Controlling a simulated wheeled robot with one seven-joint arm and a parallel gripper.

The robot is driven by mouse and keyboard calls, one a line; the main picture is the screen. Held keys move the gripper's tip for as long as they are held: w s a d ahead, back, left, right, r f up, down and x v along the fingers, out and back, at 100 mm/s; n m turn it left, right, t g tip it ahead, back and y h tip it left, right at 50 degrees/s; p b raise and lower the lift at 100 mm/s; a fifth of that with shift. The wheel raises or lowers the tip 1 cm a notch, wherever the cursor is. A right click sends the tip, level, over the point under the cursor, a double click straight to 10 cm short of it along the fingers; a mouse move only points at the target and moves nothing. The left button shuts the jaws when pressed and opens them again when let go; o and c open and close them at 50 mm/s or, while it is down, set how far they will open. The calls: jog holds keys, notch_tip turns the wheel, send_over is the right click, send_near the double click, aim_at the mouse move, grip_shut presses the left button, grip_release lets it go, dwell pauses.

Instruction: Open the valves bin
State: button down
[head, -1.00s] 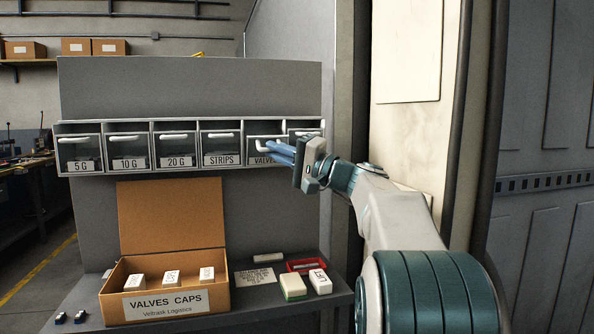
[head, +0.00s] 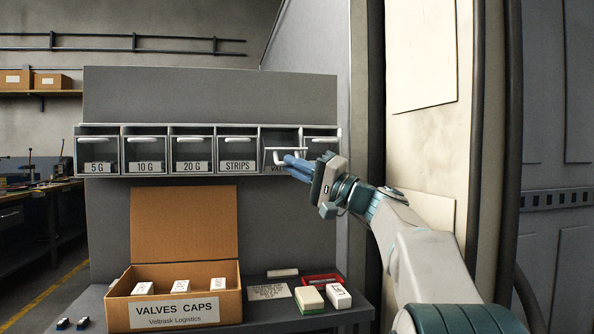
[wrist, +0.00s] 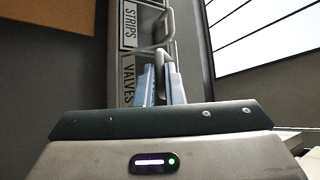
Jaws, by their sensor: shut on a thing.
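The valves bin (head: 279,169) is the fifth bin from the left in the wall row, and its front is tipped outward with its top open. Its label is foreshortened and partly hidden in the head view; the word VALVES reads clearly in the wrist view (wrist: 128,80). My gripper (head: 288,160) is shut on the bin's white handle (head: 277,155), with its blue fingers on either side of it. In the wrist view the handle (wrist: 162,62) runs between the fingers (wrist: 160,88).
The strips bin (head: 238,152) and several others to its left are closed. A last bin (head: 322,136) sits close on the right, partly behind my gripper. Below, a bench (head: 345,313) holds an open valves caps carton (head: 225,306), a red tray (head: 322,279) and small boxes.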

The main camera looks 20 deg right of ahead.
jog(key=shift+f, duration=0.1)
jog(key=c, duration=1.5)
grip_release()
jog(key=shift+w, duration=0.15)
jog(key=shift+d, duration=0.1)
jog(key=v, duration=1.3)
jog(key=shift+s+d+f+p, duration=0.15)
jog(key=shift+s+d+p, duration=0.05)
jog(key=shift+s+p, duration=0.2)
